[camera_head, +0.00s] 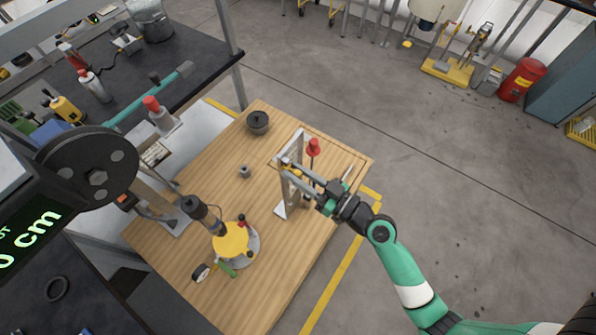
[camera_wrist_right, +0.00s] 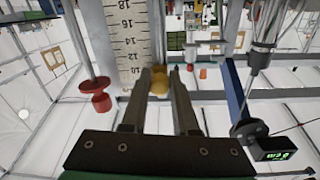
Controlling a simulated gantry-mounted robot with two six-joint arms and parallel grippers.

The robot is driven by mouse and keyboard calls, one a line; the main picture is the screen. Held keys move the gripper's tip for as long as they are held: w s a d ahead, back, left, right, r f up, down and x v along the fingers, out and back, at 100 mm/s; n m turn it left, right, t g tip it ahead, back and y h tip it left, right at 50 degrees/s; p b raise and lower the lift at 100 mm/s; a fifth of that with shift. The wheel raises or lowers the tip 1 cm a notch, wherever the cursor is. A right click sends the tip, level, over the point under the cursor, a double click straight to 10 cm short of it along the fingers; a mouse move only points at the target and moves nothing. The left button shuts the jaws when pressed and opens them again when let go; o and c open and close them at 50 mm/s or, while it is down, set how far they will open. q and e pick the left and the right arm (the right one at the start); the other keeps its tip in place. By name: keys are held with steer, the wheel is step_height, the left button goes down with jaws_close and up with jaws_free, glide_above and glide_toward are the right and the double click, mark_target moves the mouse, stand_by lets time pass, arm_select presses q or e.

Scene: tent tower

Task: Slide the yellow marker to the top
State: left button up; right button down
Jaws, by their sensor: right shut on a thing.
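The yellow marker (camera_wrist_right: 158,82) is small and sits against the white ruler scale (camera_wrist_right: 128,42) near its 10 mark, between my right fingertips (camera_wrist_right: 167,76) in the right wrist view. My right gripper is shut on it. In the head view my right gripper (camera_head: 302,172) reaches in from the right to the upright metal frame (camera_head: 289,190) on the wooden table. Its fingers hide most of the marker there.
A red knob (camera_head: 314,147) stands close beside the frame; a red spool-shaped piece (camera_wrist_right: 95,96) shows left of the ruler. A yellow-topped device (camera_head: 230,240), a dark pot (camera_head: 258,122) and a small grey nut (camera_head: 244,171) are on the wooden table (camera_head: 275,265). A display (camera_wrist_right: 275,150) reads 0 cm.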

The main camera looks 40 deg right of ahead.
steer(key=c, duration=0.8)
jaws_free()
steer(key=shift+r, duration=0.35)
steer(key=shift+o, duration=0.5)
steer(key=shift+f, duration=0.15)
steer(key=s+d+b, duration=0.2)
steer(key=s, duration=0.9)
steer(key=shift+s+b, duration=0.25)
steer(key=shift+b, duration=0.15)
